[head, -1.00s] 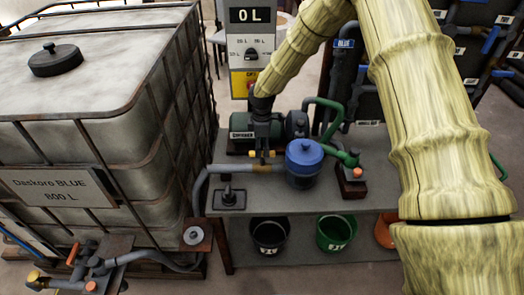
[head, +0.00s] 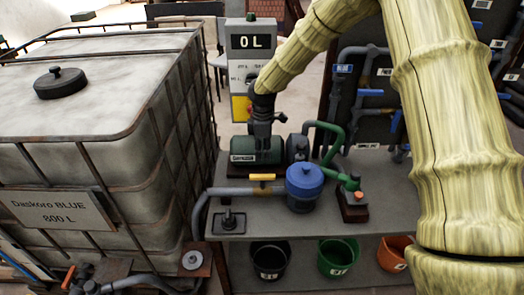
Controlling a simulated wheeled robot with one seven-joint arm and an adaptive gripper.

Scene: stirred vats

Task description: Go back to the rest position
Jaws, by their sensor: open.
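My gripper (head: 262,138) shows small and dark at the end of my pale, bamboo-like arm. It points down in front of the green pump (head: 245,158) and hides part of it. It holds nothing that I can see; its fingertips are hard to make out against the dark pump. A yellow valve handle (head: 262,177) on the grey pipe lies below the gripper in the picture, with a visible gap between them.
A blue-lidded filter (head: 304,182) and green hose (head: 330,130) stand on the grey bench (head: 285,222). A control post (head: 252,45) reading "0 L" stands behind. A large caged tank (head: 100,130) fills the left. Buckets (head: 338,257) sit below.

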